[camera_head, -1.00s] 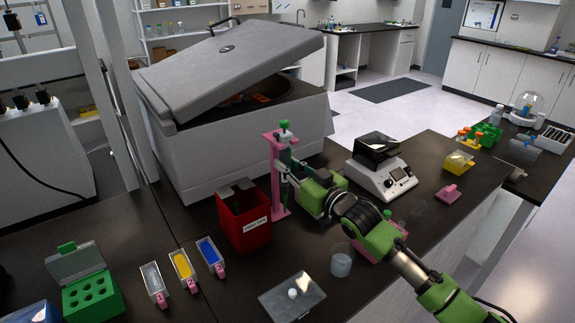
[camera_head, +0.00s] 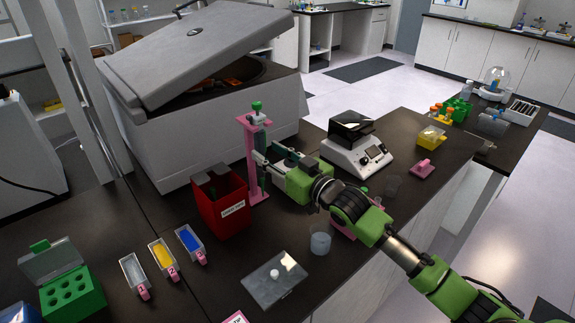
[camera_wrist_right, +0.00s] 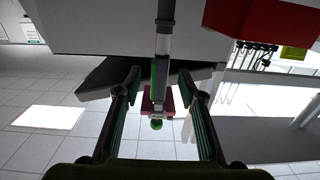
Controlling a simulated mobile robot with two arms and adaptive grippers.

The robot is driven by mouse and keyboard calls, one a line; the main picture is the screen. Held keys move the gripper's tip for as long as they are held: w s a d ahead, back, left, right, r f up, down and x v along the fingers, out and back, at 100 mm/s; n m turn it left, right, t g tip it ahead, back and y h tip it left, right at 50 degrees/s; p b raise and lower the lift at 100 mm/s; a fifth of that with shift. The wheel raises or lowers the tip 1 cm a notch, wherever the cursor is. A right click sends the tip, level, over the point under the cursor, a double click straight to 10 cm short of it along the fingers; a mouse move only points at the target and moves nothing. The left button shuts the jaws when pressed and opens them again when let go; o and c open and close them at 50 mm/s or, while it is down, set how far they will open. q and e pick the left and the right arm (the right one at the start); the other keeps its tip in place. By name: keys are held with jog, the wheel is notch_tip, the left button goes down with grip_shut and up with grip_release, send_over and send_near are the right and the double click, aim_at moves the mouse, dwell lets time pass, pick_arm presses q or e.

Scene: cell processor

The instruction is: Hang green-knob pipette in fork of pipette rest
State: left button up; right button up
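The green-knob pipette (camera_head: 259,118) stands upright at the pink pipette rest (camera_head: 250,160), its green knob above the rest's top. It looks seated in the fork, though the exact contact is too small to tell. My right gripper (camera_head: 262,166) is beside the pipette, to the right of the rest's post. In the right wrist view, its two fingers (camera_wrist_right: 161,88) are spread apart, with the pipette (camera_wrist_right: 162,48) and its green knob showing between them and gaps on both sides. The pink rest (camera_wrist_right: 172,103) is partly hidden behind the pipette there. My left gripper is not in view.
A red bin (camera_head: 217,203) stands close left of the rest. The large grey centrifuge (camera_head: 190,130) with its lid raised is behind. A white device (camera_head: 357,150) with a black top stands to the right. A clear cup (camera_head: 320,240) and a lidded box (camera_head: 273,280) are in front.

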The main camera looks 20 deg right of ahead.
jog(key=v, duration=0.8)
jog(key=shift+s+d, duration=0.2)
jog(key=shift+s, duration=0.15)
